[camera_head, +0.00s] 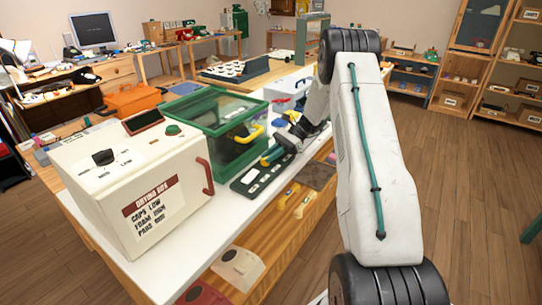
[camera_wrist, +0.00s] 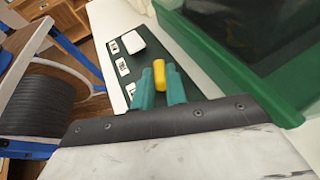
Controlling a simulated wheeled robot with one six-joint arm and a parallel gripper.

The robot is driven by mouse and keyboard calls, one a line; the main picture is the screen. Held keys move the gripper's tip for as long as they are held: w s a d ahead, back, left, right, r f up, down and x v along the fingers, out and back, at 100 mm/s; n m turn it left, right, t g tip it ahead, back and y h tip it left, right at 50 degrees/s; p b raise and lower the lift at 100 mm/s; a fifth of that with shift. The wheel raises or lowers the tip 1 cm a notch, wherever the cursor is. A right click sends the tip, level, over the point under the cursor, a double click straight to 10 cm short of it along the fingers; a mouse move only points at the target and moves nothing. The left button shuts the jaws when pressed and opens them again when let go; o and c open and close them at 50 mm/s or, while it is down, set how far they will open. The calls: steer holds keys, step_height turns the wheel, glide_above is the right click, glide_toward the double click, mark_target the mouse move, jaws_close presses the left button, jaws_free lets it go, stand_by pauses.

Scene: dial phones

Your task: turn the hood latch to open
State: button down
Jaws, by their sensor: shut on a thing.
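The green hood box (camera_head: 190,110) stands on the white bench with a clear cover and a yellow handle (camera_head: 250,134) on its front. Its green edge (camera_wrist: 240,75) fills the right of the wrist view. My gripper (camera_head: 271,157) is low at the front of the box, by its right corner. The latch's base is hidden by the fingers. How far it is turned cannot be told.
A dark panel with white labels (camera_head: 246,181) lies on the bench just in front of the hood box. The cream drying box (camera_head: 130,185) with a red handle stands to the left. A white container (camera_head: 289,88) stands behind my gripper. Wooden floor is clear at right.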

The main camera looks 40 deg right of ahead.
steer(key=shift+r, duration=0.1)
steer(key=c, duration=1.4)
jaws_free()
steer(key=shift+c, duration=0.2)
steer(key=v, duration=0.8)
